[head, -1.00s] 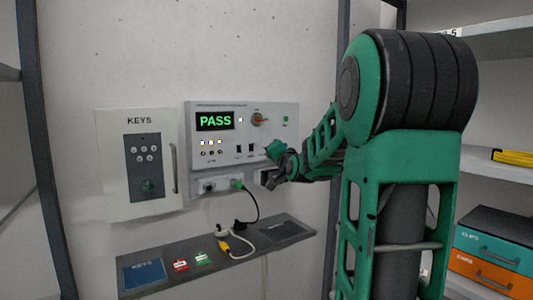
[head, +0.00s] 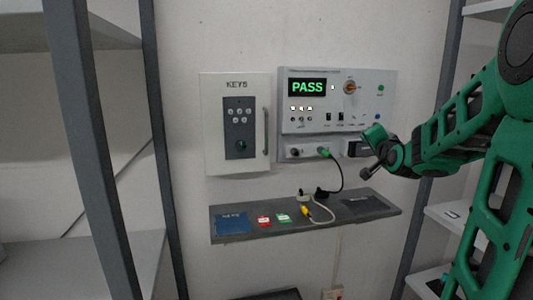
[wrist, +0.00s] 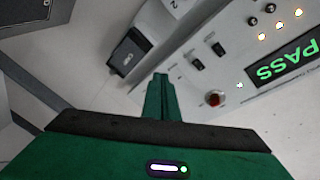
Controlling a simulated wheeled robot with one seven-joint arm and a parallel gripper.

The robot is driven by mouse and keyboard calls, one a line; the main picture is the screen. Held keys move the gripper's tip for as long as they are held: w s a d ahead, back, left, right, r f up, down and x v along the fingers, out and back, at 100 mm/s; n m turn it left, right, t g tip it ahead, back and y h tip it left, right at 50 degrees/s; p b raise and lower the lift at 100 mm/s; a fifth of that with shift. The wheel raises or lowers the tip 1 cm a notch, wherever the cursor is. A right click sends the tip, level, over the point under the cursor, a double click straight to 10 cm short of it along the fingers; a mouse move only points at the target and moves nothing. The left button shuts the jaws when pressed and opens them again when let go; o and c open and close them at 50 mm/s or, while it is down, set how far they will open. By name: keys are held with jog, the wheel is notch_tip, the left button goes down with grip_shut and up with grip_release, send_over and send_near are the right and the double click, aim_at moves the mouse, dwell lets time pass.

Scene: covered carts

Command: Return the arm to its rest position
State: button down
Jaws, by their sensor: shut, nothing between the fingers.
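My green and black arm comes in from the right in the head view. The panel's screen (head: 307,87) reads PASS in green. It also shows in the wrist view (wrist: 281,66). Whether the gripper touches the panel is not clear, but a gap seems to lie between them.
A KEYS cabinet (head: 210,140) hangs left of the panel, its door shut. A grey shelf (head: 300,232) below holds a blue KEYS pad (head: 233,223), a red tag (head: 263,221), a green tag (head: 284,217) and cables. A black cable hangs from the green plug (head: 324,152). Rack posts stand at both sides.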

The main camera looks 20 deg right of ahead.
jog(key=s+a+f+n+g+y, duration=0.2)
jog(key=s+a+f+n+g, duration=0.15)
jog(key=s+f, duration=0.4)
jog(key=s+a+f+n+g+y, duration=0.2)
jog(key=s+a+f+g, duration=0.35)
jog(key=f, duration=0.35)
jog(key=s+a+f+n+g+y, duration=0.1)
jog(key=s+a+f+g, duration=0.1)
jog(key=s, duration=0.5)
jog(key=s+a+f+n+g+y, duration=0.1)
jog(key=s+a, duration=0.3)
jog(key=s, duration=0.4)
jog(key=s+a+f+n+g+y, duration=0.1)
jog(key=s+a+f+g, duration=0.2)
jog(key=s, duration=0.4)
jog(key=shift+s+a+f+g, duration=0.2)
jog(key=shift+s+a+g, duration=0.1)
jog(key=shift+g, duration=0.3)
jog(key=shift+n, duration=0.25)
jog(key=shift+w+f, duration=0.25)
jog(key=shift+w, duration=0.45)
